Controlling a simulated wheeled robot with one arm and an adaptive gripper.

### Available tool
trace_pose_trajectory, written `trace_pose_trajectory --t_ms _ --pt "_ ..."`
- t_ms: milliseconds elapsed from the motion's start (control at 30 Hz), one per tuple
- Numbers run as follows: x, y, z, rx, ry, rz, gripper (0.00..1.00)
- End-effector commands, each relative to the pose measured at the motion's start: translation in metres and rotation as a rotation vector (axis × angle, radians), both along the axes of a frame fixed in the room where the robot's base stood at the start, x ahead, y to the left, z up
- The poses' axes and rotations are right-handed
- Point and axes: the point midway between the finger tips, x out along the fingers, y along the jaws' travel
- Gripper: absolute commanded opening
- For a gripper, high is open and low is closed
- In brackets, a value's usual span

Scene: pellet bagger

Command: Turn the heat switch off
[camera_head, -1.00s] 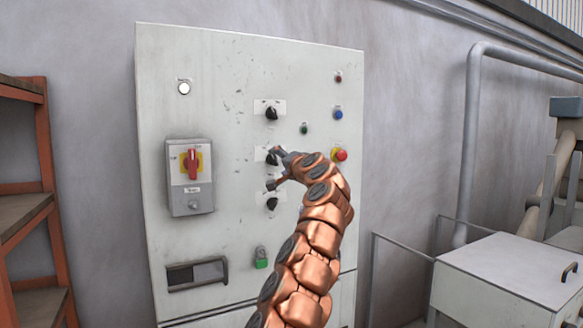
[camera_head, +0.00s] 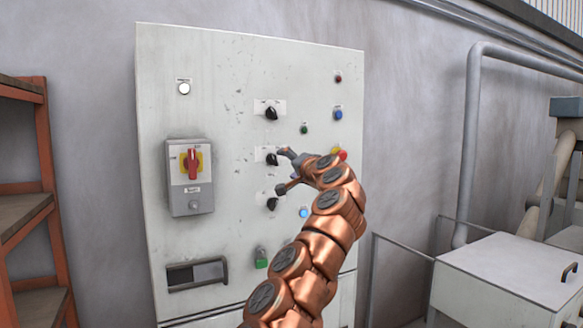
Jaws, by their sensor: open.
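A pale control cabinet (camera_head: 225,75) stands against the wall. Three black rotary knobs sit in a column on it: an upper knob (camera_head: 271,113), a middle knob (camera_head: 271,159) and a lower knob (camera_head: 271,204). Their labels are too small to read, so I cannot tell which is the heat switch. My gripper (camera_head: 279,172) is open and empty, just right of the middle and lower knobs. One finger is near the middle knob, the other near the lower one. I cannot tell whether either finger touches a knob. My copper arm comes up from below.
A red-and-yellow main switch (camera_head: 192,164) is on a grey box at left. A red emergency button (camera_head: 342,155) is partly hidden behind my arm. A lit blue lamp (camera_head: 303,212) is close to my arm. Orange shelving (camera_head: 45,150) stands left, a white box (camera_head: 505,270) right.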

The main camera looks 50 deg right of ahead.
Motion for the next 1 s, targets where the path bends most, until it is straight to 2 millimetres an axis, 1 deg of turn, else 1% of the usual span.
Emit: trace_pose_trajectory --t_ms 300,1000 --pt "-0.0067 0.0000 -0.0042 0.007 0.002 0.001 0.75" --pt "-0.0070 -0.0002 -0.0046 0.007 0.002 0.000 0.75"
